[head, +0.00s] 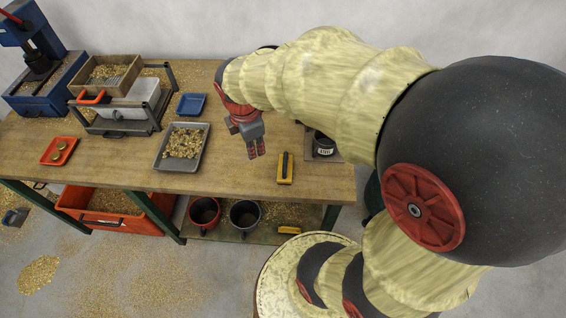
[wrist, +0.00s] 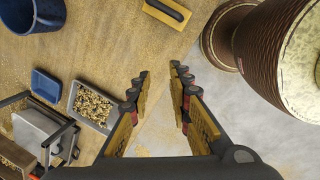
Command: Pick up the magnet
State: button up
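The likely magnet is a yellow block with a black bar handle (head: 285,168), lying on the workbench near its front edge. It also shows in the wrist view (wrist: 167,12) at the top, beyond my fingertips and partly cut by the frame. My gripper (head: 254,151) hangs above the bench, left of the block and apart from it. In the wrist view my gripper (wrist: 160,70) has its two fingers spread with nothing between them.
A grey tray of brass pieces (head: 205,158), a small blue tray (head: 192,103) and an orange tray (head: 49,158) lie leftward. A dark cup (head: 324,147) stands right of the block. Another yellow piece (head: 289,230) lies on the lower shelf. Brass chips litter the bench.

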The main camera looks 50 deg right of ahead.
jog(key=d+f+n+g+p, duration=0.2)
jog(key=d+f+n+p, duration=0.1)
jog(key=d+f+n, duration=0.3)
jog(key=n+g+p, duration=0.1)
jog(key=n+p, duration=0.1)
jog(key=n, duration=0.4)
send_over(285, 160)
jog(key=w, duration=0.1)
notch_tip(285, 160, down, 4)
jog(key=shift+s+a+f+b, duration=0.1)
jog(key=shift+f+b, duration=0.1)
jog(key=shift+f, duration=0.4)
jog(key=shift+s+a+f+b, duration=0.1)
jog(key=shift+f+b, duration=0.05)
jog(key=shift+f, duration=0.4)
jog(key=shift+s+d+f+b, duration=0.15)
jog(key=shift+f+b, duration=0.3)
jog(key=shift+f, duration=0.95)
jog(key=shift+s+d+f+b, duration=0.15)
jog(key=shift+f+b, duration=0.25)
jog(key=shift+f, duration=0.95)
jog(key=shift+a, duration=0.1)
jog(key=shift+c, duration=0.6)
jog(key=shift+r, duration=0.1)
grip_shut()
